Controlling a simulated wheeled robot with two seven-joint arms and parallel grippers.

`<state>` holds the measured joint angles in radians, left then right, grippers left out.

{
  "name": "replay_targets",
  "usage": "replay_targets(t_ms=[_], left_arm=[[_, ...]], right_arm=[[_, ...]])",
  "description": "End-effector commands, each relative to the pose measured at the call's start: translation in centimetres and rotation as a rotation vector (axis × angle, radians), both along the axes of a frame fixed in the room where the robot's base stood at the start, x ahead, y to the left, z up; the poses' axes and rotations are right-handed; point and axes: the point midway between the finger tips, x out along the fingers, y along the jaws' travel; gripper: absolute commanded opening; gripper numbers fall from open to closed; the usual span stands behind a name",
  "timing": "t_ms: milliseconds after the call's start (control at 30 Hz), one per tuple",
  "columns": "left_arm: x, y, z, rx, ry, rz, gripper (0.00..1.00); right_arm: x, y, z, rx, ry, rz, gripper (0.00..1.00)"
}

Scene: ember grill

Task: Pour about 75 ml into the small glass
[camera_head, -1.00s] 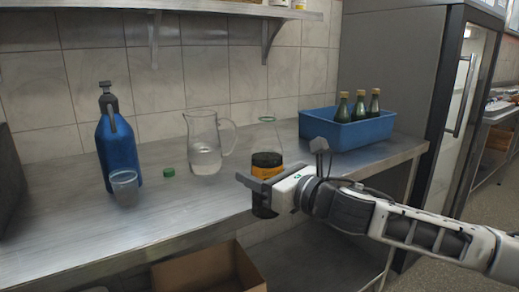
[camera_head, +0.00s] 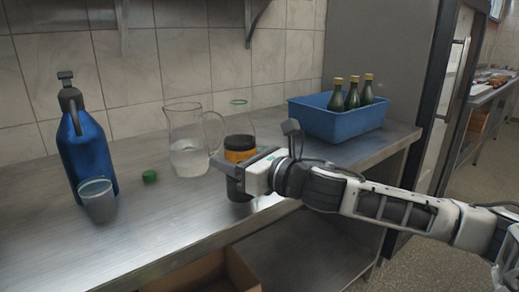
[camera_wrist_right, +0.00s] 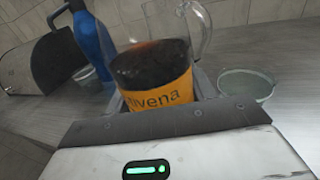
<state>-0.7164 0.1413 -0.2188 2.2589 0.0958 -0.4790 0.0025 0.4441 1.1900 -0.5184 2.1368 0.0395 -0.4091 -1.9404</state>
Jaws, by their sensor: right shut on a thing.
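My right gripper (camera_head: 248,165) is shut on a dark container with an orange label (camera_head: 240,156), roughly upright near the counter's front edge. The container fills the middle of the right wrist view (camera_wrist_right: 150,75). A clear rim with a green tint (camera_head: 239,102) shows above it; I cannot tell whether it belongs to the container. A small grey-looking glass (camera_head: 98,203) stands at the left, in front of a blue bottle (camera_head: 88,155); it also shows in the wrist view (camera_wrist_right: 86,76). A clear glass vessel (camera_wrist_right: 247,84) shows right of the container there.
A clear pitcher (camera_head: 188,158) with some liquid stands behind and left of the container. A green cap (camera_head: 150,177) lies on the steel counter (camera_head: 150,235). A blue tub (camera_head: 345,125) with dark bottles is at the back right. A cardboard box (camera_head: 205,274) sits below.

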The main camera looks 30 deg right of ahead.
Motion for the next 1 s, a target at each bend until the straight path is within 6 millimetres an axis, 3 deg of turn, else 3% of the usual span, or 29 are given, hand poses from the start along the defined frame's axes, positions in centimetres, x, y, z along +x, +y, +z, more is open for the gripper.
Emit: replay_targets(t_ms=[400, 1000], left_arm=[[-0.12, 0.01, 0.5, -0.001, 0.011, 0.001, 0.49], [0.04, 0.05, 0.25, 0.0, 0.012, 0.003, 0.49]], right_arm=[[-0.38, 0.48, 0.56, 0.148, 0.098, 0.002, 0.19], [-0.74, 0.95, -0.15, 0.471, 0.319, 0.001, 0.19]])
